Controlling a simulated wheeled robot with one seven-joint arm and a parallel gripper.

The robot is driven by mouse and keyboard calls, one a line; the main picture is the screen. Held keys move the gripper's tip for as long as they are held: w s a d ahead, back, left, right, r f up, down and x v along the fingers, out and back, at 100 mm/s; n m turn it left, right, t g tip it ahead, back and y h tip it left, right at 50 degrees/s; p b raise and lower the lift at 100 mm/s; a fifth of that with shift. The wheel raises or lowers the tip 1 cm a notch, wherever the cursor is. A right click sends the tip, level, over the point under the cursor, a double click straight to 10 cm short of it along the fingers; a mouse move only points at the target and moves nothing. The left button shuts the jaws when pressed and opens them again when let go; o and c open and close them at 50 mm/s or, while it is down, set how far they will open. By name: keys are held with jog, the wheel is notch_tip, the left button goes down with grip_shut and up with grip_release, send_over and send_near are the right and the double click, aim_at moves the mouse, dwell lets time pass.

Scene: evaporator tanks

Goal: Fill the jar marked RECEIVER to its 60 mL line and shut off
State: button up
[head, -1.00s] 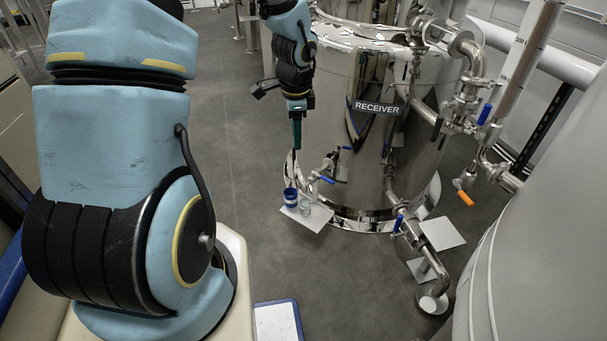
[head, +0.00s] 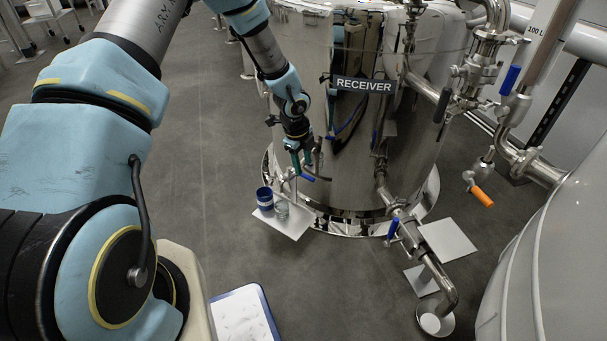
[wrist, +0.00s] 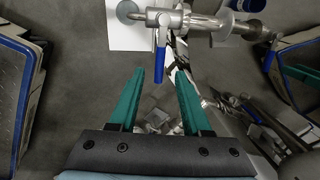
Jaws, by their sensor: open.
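The RECEIVER sign (head: 363,85) is on the large polished tank (head: 300,60). Low on the tank, a small tap has a blue lever (head: 308,178); in the wrist view the lever (wrist: 160,62) points toward me, with its end between my fingertips. A clear jar (head: 282,209) and a blue container (head: 265,199) stand on a white plate (head: 296,228) near the tap. I cannot read marks on the jar or tell its level. A round grey-green top (wrist: 128,10) shows under the spout. My gripper (head: 298,160), with green fingers (wrist: 158,76), is open around the lever; contact is unclear.
Right of the tap, a larger pipe with a blue-handled valve (head: 393,229) ends over a round dish (head: 432,322). An orange-handled valve (head: 482,196) hangs farther right. A pale tank (head: 560,260) fills the right edge. Grey floor (head: 215,190) is open left of the plate.

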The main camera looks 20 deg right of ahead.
aim_at(305, 175)
jog(key=shift+w+d+f+b, duration=0.1)
jog(key=shift+d+f+b, duration=0.1)
jog(key=shift+f, duration=0.85)
jog(key=shift+w+d+f+b, duration=0.1)
jog(key=shift+d+f+b, duration=0.1)
jog(key=shift+f, duration=0.8)
grip_shut()
